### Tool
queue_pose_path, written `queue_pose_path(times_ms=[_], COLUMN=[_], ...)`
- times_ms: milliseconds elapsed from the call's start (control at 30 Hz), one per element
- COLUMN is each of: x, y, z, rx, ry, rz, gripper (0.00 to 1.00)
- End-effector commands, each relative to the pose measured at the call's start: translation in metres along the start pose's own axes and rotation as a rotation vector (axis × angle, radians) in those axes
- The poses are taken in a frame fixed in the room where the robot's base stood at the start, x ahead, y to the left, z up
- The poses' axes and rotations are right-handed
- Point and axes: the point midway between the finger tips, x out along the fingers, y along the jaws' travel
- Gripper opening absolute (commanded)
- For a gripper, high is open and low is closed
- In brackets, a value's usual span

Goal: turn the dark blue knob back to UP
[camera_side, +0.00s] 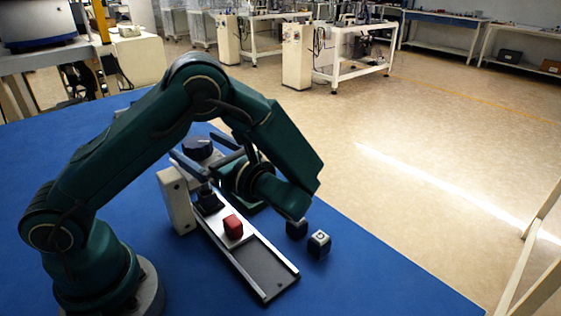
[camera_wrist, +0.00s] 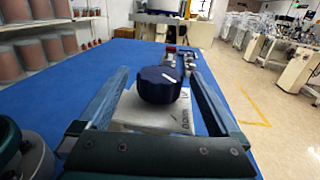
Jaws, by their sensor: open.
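The dark blue knob (camera_side: 198,147) stands at the far end of the fixture on the blue table. In the wrist view the knob (camera_wrist: 158,88) is a wide round cap on a white plate (camera_wrist: 128,112). A pale mark shows on its top. Dark lettering on the plate's near right side is too small to read surely. My gripper (camera_side: 193,151) is open, reaching in level toward the knob. In the wrist view my gripper (camera_wrist: 159,73) has one finger on each side of the knob, with a visible gap on both sides.
A pale channel (camera_side: 285,267) with a red block (camera_side: 233,226) in it runs toward the front right. A dark block (camera_side: 296,229) and a dark block with a light lettered face (camera_side: 319,244) stand right of it. A pale post (camera_side: 174,200) rises on the left. The table's left side is clear.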

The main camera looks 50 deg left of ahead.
Motion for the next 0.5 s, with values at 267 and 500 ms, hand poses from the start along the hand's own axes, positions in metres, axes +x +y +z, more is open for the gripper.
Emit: queue_pose_path(times_ms=[267,500], x=[0.0154,0.0151], y=[0.0003,0.0002], z=[-0.0001,-0.0002], rx=[0.0,-0.001], ry=[0.002,0.002], rz=[-0.001,-0.001], gripper=[0.98,0.71])
